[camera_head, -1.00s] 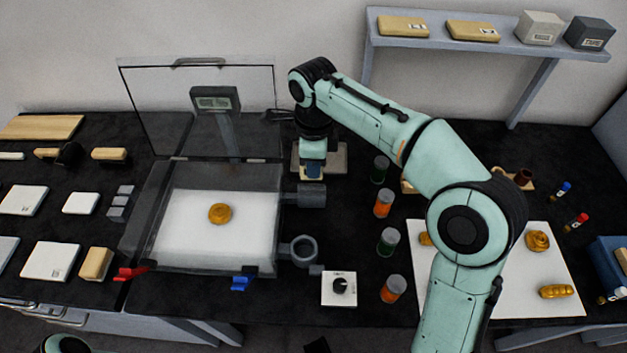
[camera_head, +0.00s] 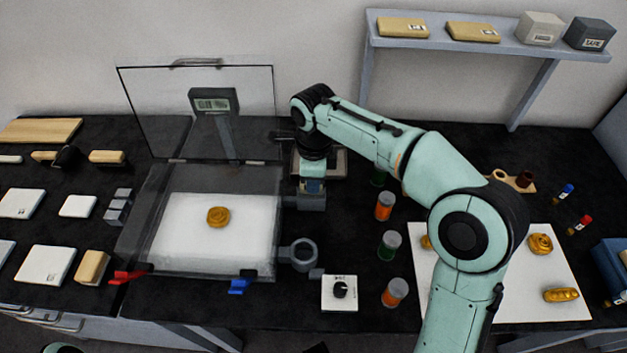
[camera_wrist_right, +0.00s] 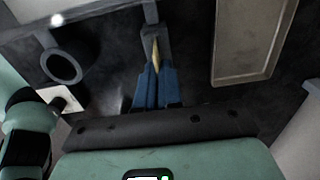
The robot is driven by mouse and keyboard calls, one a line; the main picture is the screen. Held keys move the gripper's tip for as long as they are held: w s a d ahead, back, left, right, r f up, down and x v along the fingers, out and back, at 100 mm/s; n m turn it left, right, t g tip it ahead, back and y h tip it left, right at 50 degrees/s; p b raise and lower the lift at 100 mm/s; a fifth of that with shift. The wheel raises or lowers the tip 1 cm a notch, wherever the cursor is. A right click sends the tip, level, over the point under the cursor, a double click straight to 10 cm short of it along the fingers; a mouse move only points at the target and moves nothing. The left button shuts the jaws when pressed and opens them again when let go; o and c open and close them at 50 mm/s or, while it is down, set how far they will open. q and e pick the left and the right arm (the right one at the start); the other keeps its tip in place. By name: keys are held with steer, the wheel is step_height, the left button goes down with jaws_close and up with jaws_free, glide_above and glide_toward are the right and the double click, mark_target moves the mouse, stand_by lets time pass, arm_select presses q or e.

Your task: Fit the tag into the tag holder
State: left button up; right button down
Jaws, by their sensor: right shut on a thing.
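My right gripper (camera_head: 312,186) is over the grey tag holder (camera_head: 313,203) at the right side of the clear-lidded box. In the right wrist view its blue fingers (camera_wrist_right: 156,75) are shut on a thin tan tag (camera_wrist_right: 155,54). The tag is seen edge-on, and its tip overlaps the grey holder (camera_wrist_right: 153,33). I cannot tell whether the tag is inside the holder or just above it. In the head view the tag is mostly hidden by the gripper. My left gripper is out of view.
The box (camera_head: 147,240) has a raised clear lid (camera_head: 150,100) and a gold piece (camera_head: 218,217) inside. A grey ring (camera_head: 304,254) sticks out beside the holder. A shallow tray (camera_head: 339,164) lies behind the gripper, and several jars, including an orange one (camera_head: 384,206), stand to its right.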

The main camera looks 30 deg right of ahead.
steer(key=shift+s+f, duration=0.2)
steer(key=shift+f, duration=0.45)
steer(key=c, duration=1.3)
jaws_free()
steer(key=shift+w+f, duration=0.1)
steer(key=shift+r, duration=0.45)
step_height(320, 180, up, 13)
steer(key=p, duration=0.3)
steer(key=shift+p, duration=0.35)
steer(key=shift+w+f, duration=0.1)
